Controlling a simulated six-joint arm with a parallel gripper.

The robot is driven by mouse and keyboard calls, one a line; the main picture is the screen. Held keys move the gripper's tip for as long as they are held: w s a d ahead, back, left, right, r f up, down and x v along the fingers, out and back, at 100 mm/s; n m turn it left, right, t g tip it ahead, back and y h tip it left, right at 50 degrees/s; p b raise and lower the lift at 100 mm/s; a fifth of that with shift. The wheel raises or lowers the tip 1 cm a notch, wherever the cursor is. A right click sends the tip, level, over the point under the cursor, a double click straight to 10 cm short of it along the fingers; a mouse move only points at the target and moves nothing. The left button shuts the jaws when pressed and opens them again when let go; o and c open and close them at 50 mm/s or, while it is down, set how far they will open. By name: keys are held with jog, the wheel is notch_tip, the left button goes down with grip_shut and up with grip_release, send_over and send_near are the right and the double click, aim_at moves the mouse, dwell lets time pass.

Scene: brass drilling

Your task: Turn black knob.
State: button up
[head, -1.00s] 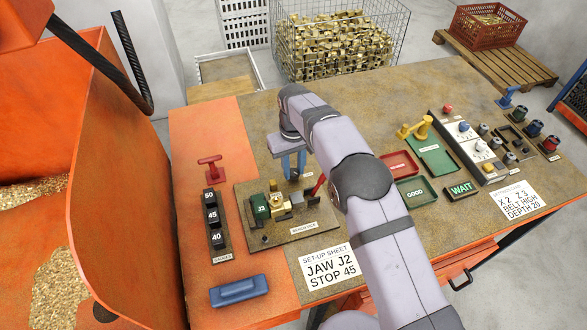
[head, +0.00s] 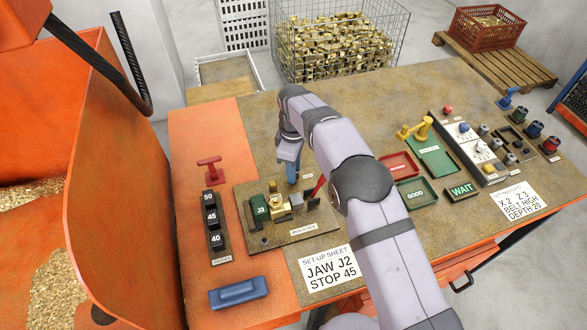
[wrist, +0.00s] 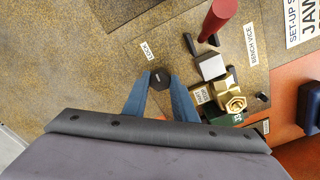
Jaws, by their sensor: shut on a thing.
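The black knob (wrist: 160,80) is a round dark disc beside a label reading LOCK (wrist: 148,51) in the wrist view. My gripper (wrist: 160,88) is shut on it, with one blue finger on each side. In the head view my gripper (head: 292,178) points down at the back edge of the bench vice plate (head: 262,238), and the knob is hidden there. The vice carries a green jaw (head: 261,208), a brass part (head: 279,204) and a red-handled lever (head: 318,187).
A rack of stop blocks (head: 213,216) and a red handle (head: 209,164) stand left of the vice. A blue bar (head: 238,292) lies in front. Trays, including a green one (head: 417,192), and a control panel (head: 471,143) stand right. The table behind the vice is bare.

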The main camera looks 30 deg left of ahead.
jog(key=shift+a+r+n, duration=0.15)
jog(key=shift+n, duration=0.45)
jog(key=o, duration=1)
jog(key=shift+o, duration=0.2)
jog(key=shift+r+b, duration=1)
jog(key=shift+r, duration=2.6)
